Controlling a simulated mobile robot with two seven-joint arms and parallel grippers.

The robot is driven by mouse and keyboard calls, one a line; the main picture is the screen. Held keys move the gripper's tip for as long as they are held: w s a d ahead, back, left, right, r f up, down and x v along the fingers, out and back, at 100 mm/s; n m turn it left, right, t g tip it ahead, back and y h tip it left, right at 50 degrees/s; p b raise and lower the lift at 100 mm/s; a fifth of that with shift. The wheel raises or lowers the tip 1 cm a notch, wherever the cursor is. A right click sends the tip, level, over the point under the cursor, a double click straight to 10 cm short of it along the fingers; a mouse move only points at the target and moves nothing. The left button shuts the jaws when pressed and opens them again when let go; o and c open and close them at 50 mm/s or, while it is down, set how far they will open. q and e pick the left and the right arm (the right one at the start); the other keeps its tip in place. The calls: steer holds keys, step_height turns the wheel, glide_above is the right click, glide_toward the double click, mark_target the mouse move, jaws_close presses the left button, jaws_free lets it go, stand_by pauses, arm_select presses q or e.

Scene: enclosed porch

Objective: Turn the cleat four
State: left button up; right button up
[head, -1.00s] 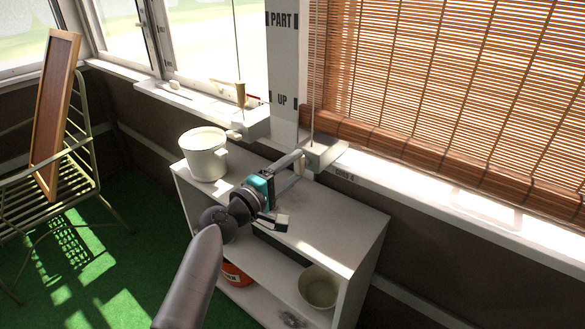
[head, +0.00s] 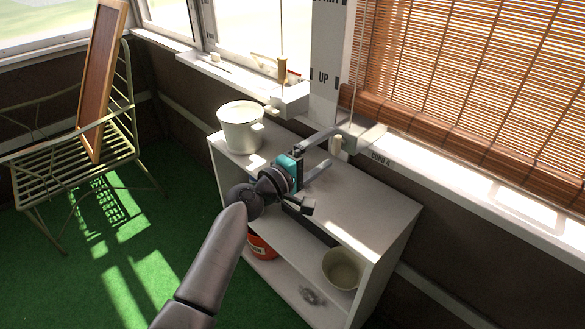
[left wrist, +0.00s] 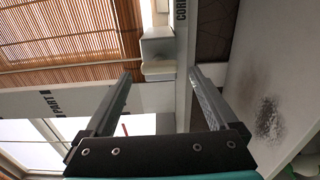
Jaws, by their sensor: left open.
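The cleat by the label "CORD 4" is a pale block (head: 362,136) on the window ledge, with a white knob (head: 336,147) on its near side. A blind cord runs down to it. My left gripper (head: 326,150) is open and empty above the shelf top, its fingers pointing at the knob. In the left wrist view the block (left wrist: 157,45) and its rounded pale end (left wrist: 159,70) show between and beyond the two fingertips (left wrist: 161,74). I cannot tell whether the fingers touch it. My right gripper is not in view.
A white pot (head: 241,131) stands on the left of the white shelf unit (head: 375,215). Another pale cleat block (head: 290,98) with a wooden-handled cord is farther left. A bowl (head: 341,270) and a red tin (head: 262,246) sit lower. A metal chair (head: 70,165) stands left.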

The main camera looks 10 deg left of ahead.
arm_select(q)
steer(key=p+v, duration=0.1)
steer(key=v, duration=1.2)
steer(key=shift+s+a, duration=0.2)
steer(key=shift+s, duration=0.05)
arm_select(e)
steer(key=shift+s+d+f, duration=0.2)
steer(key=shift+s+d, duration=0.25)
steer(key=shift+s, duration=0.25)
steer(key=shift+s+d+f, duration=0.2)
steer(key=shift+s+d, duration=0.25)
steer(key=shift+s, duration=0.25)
